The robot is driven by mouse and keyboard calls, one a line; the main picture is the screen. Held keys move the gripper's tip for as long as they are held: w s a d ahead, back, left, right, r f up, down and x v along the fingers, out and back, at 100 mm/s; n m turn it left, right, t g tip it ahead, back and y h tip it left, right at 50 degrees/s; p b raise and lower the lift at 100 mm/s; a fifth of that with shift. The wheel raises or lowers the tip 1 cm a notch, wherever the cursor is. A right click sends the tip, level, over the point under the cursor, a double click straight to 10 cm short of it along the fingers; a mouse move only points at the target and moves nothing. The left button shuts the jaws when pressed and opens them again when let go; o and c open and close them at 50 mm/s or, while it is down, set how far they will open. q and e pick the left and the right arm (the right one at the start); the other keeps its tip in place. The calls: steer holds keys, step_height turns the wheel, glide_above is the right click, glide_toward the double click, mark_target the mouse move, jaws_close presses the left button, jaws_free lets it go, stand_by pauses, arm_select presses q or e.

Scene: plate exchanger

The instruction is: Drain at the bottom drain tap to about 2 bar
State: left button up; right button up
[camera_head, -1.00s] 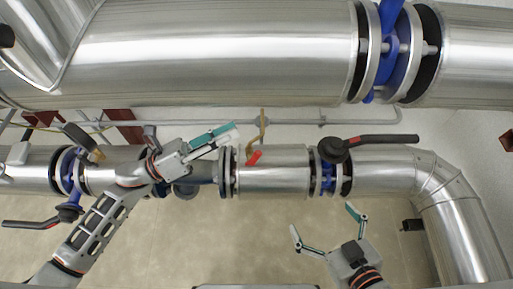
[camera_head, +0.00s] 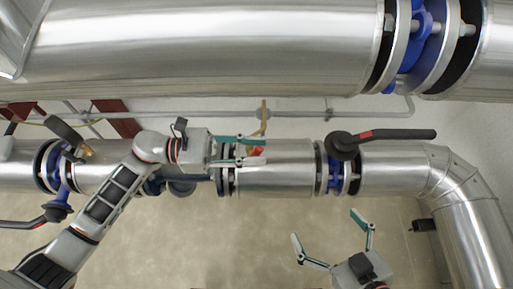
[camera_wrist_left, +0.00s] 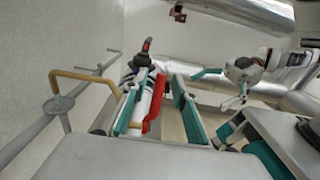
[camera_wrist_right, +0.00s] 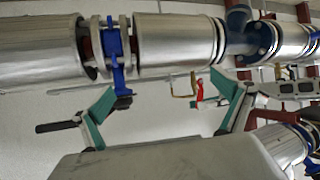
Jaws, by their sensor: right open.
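The drain tap has a red lever (camera_head: 257,151) and a bent brass-coloured pipe (camera_head: 264,115), on the middle pipe. My left gripper (camera_head: 240,151) is open at the tap, its fingers pointing right. In the left wrist view the red lever (camera_wrist_left: 154,103) lies between the two open fingers (camera_wrist_left: 157,108), apparently nearer the left finger. I cannot tell whether they touch. The brass pipe (camera_wrist_left: 85,78) shows to the left there. My right gripper (camera_head: 334,240) is open and empty below the pipe. In the right wrist view the red lever (camera_wrist_right: 199,92) shows beyond its fingers. No readable pressure gauge shows.
A valve with a long black handle (camera_head: 390,135) sits right of the tap. Another black-handled valve (camera_head: 58,208) is at the left. A large silver pipe (camera_head: 200,45) crosses above. The space below the middle pipe (camera_head: 230,235) is largely clear.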

arm_select(q)
steer(key=shift+d, duration=0.35)
